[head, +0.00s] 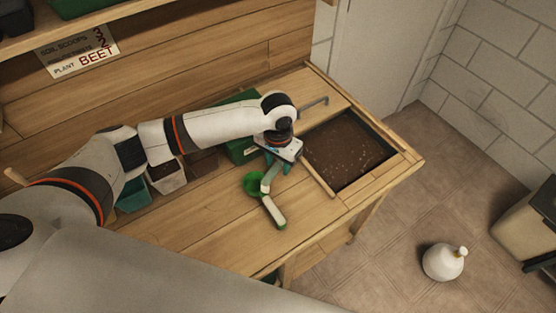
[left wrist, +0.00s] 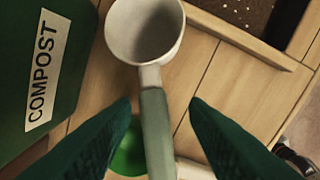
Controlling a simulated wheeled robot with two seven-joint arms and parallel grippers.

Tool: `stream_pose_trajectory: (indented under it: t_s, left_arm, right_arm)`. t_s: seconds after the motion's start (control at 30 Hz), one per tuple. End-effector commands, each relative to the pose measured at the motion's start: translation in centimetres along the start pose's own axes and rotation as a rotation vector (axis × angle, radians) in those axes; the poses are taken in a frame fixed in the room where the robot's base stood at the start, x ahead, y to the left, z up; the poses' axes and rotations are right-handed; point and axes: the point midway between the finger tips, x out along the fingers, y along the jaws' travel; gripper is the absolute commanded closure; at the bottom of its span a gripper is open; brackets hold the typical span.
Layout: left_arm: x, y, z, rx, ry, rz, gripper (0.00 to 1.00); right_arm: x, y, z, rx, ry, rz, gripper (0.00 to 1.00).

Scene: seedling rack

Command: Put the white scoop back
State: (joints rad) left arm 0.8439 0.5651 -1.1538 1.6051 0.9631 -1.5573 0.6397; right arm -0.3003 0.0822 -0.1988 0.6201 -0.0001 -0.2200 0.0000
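The white scoop (left wrist: 146,28) lies on the wooden bench in the left wrist view, its round cup at the top and its grey-green handle (left wrist: 156,125) running down between my fingers. In the head view its handle (head: 270,176) shows below my left gripper (head: 280,166), which hides the cup. My left gripper is open, with a fingertip on each side of the handle and gaps visible. A green scoop (head: 253,184) with a pale handle (head: 274,212) lies by the white scoop's handle end; whether they touch is unclear. My right gripper is out of view.
A green compost box (left wrist: 45,75) stands left of the scoop in the left wrist view. A soil bed (head: 345,150) is sunk into the bench at right. Small containers (head: 166,178) sit beneath my left arm. The front bench top is clear.

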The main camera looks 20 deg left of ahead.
Motion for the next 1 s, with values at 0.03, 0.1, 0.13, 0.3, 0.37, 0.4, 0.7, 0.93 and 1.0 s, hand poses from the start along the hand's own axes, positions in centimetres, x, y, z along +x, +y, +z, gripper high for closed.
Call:
stream_pose_trajectory:
  t_s: [0.03, 0.1, 0.13, 0.3, 0.37, 0.4, 0.7, 0.93, 1.0]
  left_arm:
    - [0.0, 0.0, 0.0, 0.000, 0.000, 0.000, 0.59]
    - [0.0, 0.0, 0.0, 0.000, 0.000, 0.000, 0.59]
    - [0.0, 0.0, 0.0, 0.000, 0.000, 0.000, 0.59]
    - [-1.0, 0.1, 0.1, 0.002, -0.004, 0.002, 0.59]
    - [-1.8, 0.0, 0.1, 0.001, -0.004, 0.000, 0.59]
    - [-2.6, 0.0, 0.1, 0.001, -0.005, 0.000, 0.59]
    - [-9.3, 0.0, 0.1, 0.001, -0.005, -0.001, 0.59]
    - [-12.5, 0.0, 0.1, 0.000, -0.002, 0.000, 0.59]
    - [-13.0, 0.0, 0.1, -0.001, -0.001, -0.001, 0.59]
  right_arm:
    - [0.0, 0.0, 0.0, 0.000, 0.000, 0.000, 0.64]
    - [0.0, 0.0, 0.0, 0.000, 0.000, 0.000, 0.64]
    - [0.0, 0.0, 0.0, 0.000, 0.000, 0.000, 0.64]
    - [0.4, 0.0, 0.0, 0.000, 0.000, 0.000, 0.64]
    - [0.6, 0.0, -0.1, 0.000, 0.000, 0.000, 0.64]
    - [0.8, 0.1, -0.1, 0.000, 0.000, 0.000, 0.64]
    - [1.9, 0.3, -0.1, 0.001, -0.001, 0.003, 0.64]
    - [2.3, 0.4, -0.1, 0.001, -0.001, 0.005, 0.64]
    - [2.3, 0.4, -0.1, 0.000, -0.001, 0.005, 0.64]
